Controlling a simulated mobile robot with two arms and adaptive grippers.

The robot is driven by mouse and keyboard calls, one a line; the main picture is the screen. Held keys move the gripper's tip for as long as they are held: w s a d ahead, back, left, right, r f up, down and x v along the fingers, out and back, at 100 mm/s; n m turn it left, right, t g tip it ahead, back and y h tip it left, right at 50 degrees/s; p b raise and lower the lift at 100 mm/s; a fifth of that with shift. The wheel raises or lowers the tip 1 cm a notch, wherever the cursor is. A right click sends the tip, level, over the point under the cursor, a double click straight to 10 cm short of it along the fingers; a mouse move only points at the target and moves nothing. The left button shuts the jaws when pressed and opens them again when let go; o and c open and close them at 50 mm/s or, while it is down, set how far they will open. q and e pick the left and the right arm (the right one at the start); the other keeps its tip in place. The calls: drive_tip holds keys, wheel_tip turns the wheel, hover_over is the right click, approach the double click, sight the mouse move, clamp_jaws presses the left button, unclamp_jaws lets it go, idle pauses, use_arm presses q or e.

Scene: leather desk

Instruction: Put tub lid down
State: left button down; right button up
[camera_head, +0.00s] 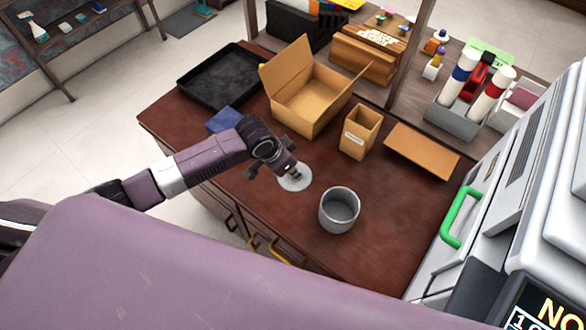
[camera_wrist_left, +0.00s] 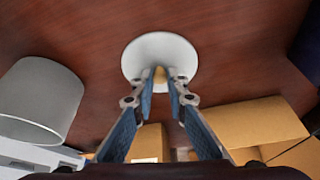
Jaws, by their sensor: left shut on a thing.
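My left gripper (camera_head: 289,171) reaches in from the left over the leather desk (camera_head: 400,225). It is shut on the white round tub lid (camera_head: 298,185), with the fingertips at a small tan knob in the lid's middle. The lid also shows in the left wrist view (camera_wrist_left: 140,60), face on beyond the fingertips (camera_wrist_left: 160,82). Whether the lid touches the desk or hangs just above it I cannot tell. The open grey tub (camera_head: 339,212) stands upright to the right of the lid, apart from it; it shows at left in the wrist view (camera_wrist_left: 38,100). My right gripper is not in view.
An open cardboard box (camera_head: 310,107), a small labelled carton (camera_head: 359,133) and a black tray (camera_head: 215,76) stand behind. A flat brown board (camera_head: 421,150) lies at right, a blue item (camera_head: 224,120) at left. A white machine with a green handle (camera_head: 461,216) borders the right.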

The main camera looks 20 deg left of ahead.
use_arm(q)
drive_tip(key=c, duration=2)
unclamp_jaws()
drive_tip(key=shift+o, duration=0.5)
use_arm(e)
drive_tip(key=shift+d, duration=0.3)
use_arm(q)
drive_tip(key=v, duration=1.2)
drive_tip(key=shift+b, duration=0.35)
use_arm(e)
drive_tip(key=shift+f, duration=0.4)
use_arm(q)
drive_tip(key=shift+d+r, duration=0.1)
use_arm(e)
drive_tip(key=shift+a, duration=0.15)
